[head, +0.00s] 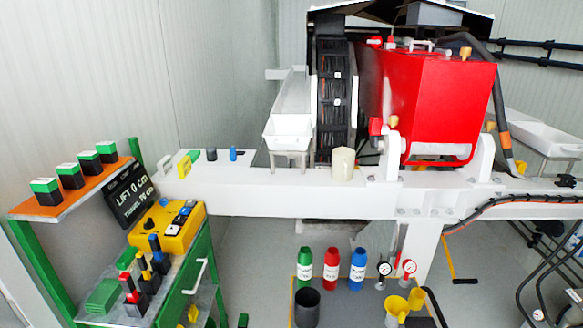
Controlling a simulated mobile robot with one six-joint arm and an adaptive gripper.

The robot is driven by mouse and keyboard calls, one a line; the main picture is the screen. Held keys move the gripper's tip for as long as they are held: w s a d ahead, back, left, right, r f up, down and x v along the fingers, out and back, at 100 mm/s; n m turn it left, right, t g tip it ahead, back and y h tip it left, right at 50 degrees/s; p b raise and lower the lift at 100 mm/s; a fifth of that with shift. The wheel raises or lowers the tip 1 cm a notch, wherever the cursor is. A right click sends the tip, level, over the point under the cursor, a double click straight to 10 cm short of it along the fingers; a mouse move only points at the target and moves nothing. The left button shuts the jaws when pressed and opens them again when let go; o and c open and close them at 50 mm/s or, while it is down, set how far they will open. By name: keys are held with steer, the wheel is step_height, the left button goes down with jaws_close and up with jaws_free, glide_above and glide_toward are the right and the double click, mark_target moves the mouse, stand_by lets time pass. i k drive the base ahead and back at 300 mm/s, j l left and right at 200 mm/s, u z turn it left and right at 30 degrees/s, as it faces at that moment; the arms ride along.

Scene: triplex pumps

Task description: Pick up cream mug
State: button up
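A cream-coloured cylinder, which looks like the cream mug (343,164), stands upright on the white beam (270,195), left of the white bracket below the red machine. No handle shows on it from this side. Nothing touches it from above in this view. My gripper does not show in the head view.
The red pump housing (430,100) rises behind and right of the mug. A green cart (190,290) with a yellow control box (170,228) stands at left. Below the beam, a low table holds green, red and blue bottles (331,270), a dark cup (307,307) and gauges.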

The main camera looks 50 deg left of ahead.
mark_target(344, 159)
steer(key=u, duration=1.4)
steer(key=i, duration=0.35)
